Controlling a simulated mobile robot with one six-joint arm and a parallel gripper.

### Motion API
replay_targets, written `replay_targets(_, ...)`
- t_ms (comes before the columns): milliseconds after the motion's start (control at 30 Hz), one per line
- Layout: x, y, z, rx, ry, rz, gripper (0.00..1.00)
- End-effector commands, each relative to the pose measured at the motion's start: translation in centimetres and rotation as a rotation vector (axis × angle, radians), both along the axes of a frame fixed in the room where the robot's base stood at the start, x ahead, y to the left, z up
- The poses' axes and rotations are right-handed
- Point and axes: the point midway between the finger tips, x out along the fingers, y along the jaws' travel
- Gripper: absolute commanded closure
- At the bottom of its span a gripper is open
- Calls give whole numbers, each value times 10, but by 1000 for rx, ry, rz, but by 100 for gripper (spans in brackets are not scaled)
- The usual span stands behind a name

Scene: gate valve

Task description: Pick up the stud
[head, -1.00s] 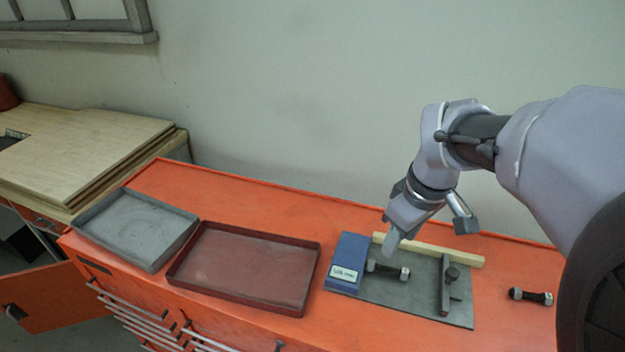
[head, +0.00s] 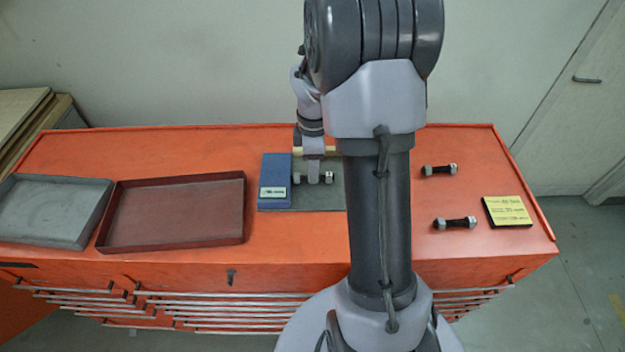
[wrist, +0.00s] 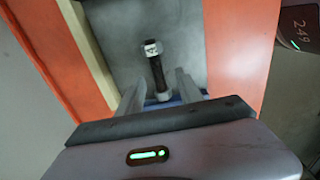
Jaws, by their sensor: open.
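A dark stud with a light nut at each end (head: 327,178) lies on the grey plate (head: 310,202), just right of a blue block with a label (head: 275,172). My gripper (head: 314,176) is over this stud, pointing down. In the wrist view, the stud (wrist: 157,68) runs lengthwise between the two open fingers of my gripper (wrist: 160,84), with its near nut between them. I cannot tell whether the fingers touch it. Two more studs lie on the orange bench at right, one farther back (head: 439,170) and one nearer (head: 455,223).
A red tray (head: 172,245) and a grey tray (head: 92,238) stand on the orange bench top (head: 285,240) at left. A yellow-topped card (head: 507,212) lies at right. A pale wooden strip (wrist: 92,50) runs along the plate. My arm hides the plate's right part.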

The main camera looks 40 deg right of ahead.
Motion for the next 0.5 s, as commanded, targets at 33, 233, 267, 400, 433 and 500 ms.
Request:
replay_targets(33, 1, -1, -14, 1, 3, -1, 57)
replay_targets(233, 2, -2, -37, 1, 1, 0, 57)
replay_targets(267, 3, -2, -36, 0, 0, 0, 57)
replay_targets(400, 3, -2, -35, 0, 0, 0, 67)
replay_targets(433, 3, -2, -35, 1, 1, 0, 73)
replay_targets(500, 2, -2, -35, 1, 1, 0, 87)
